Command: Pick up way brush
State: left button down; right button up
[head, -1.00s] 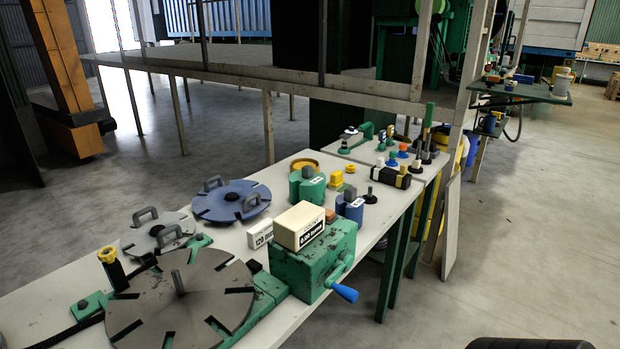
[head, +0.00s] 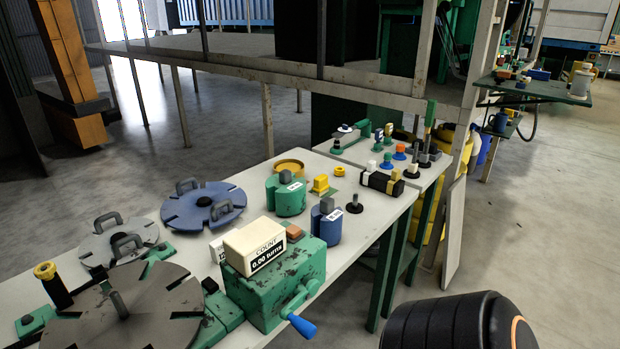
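I cannot tell for sure which thing is the way brush. A black block with pale and yellow parts on it (head: 380,183) lies at the right edge of the long bench, in the middle of the head view. A tall upright piece with a green top (head: 430,115) stands at the bench's far end. Neither of my grippers is in view. A black rounded part, likely of my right arm, shows at the bottom right, well apart from both pieces.
The pale bench (head: 345,225) also holds a green crank box (head: 275,285), a cream counter box (head: 254,245), slotted discs (head: 203,204), green (head: 289,195) and blue (head: 326,222) canisters and several small knobs. A leaning panel (head: 453,235) stands beyond its right side. The floor at right is clear.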

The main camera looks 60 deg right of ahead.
aim_at(320, 186)
jog(key=k+l+u, duration=0.15)
jog(key=l, duration=0.3)
jog(key=k+l+u, duration=0.2)
jog(key=l, duration=0.2)
jog(key=k+l, duration=0.1)
jog(key=l, duration=0.25)
jog(key=k+l, duration=0.1)
jog(key=l, duration=0.25)
jog(key=k+l+u, duration=0.1)
jog(key=l, duration=0.25)
jog(key=k+l, duration=0.15)
jog(key=l, duration=0.2)
jog(key=k+l, duration=0.1)
jog(key=l, duration=0.25)
jog(key=u, duration=0.05)
